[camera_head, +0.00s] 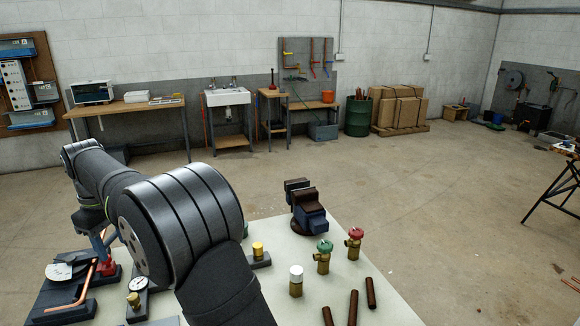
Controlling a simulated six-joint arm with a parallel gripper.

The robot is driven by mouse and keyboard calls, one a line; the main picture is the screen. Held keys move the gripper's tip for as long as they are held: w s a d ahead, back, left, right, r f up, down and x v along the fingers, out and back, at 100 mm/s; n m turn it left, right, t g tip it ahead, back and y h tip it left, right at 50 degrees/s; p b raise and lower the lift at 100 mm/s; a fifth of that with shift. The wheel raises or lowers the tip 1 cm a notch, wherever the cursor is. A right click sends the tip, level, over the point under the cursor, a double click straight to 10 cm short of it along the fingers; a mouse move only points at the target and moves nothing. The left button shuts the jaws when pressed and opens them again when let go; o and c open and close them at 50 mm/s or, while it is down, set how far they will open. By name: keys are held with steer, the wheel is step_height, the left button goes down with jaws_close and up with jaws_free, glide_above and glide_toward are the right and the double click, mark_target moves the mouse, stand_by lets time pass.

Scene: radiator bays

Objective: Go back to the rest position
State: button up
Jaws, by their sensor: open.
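My dark arm crosses the left of the head view. It bends down at the far left, where my gripper (102,247) is small and partly hidden behind the arm's big round joint. It is open, over the left part of the pale bench top (385,298). Close below it is a red part (107,268); I cannot tell whether they touch. A bent copper pipe (84,290) and a round white gauge (59,271) are on a dark base there.
A dark vise (307,209) stands at the bench's back edge. Green-topped (324,256), red-topped (354,243) and white-capped (296,281) brass valves stand on the right half. Open floor lies beyond.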

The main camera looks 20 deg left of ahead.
mark_target(132, 296)
step_height(132, 296, down, 18)
steer(key=shift+r, duration=0.25)
stand_by(0.4)
